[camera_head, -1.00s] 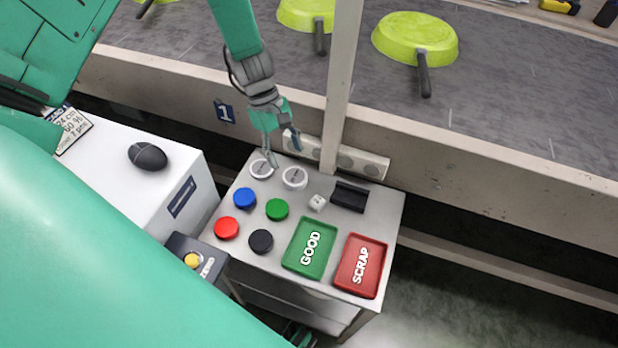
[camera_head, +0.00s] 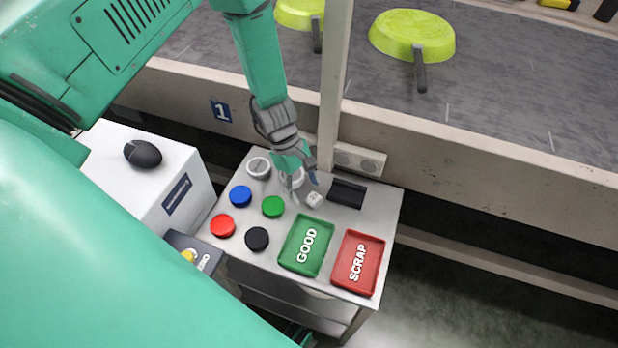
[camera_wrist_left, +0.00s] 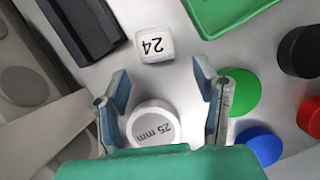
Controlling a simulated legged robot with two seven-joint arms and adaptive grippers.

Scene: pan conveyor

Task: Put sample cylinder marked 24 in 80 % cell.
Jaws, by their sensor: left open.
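A small white block marked 24 (camera_head: 314,200) stands on the grey side table (camera_head: 388,215), left of a black holder (camera_head: 347,193). It also shows in the left wrist view (camera_wrist_left: 153,44), just beyond my fingertips. I see no label reading 80 %, and I cannot tell which place is that cell. My left gripper (camera_head: 303,190) is open and empty above the table, close to the block; its spread fingers show in the left wrist view (camera_wrist_left: 161,75). A white disc marked 25 mm (camera_wrist_left: 152,122) lies below and between the fingers. My right gripper is not in view.
Green GOOD (camera_head: 306,247) and red SCRAP (camera_head: 357,263) trays sit in front. A post (camera_head: 336,80) and the conveyor wall (camera_head: 480,165) stand behind.

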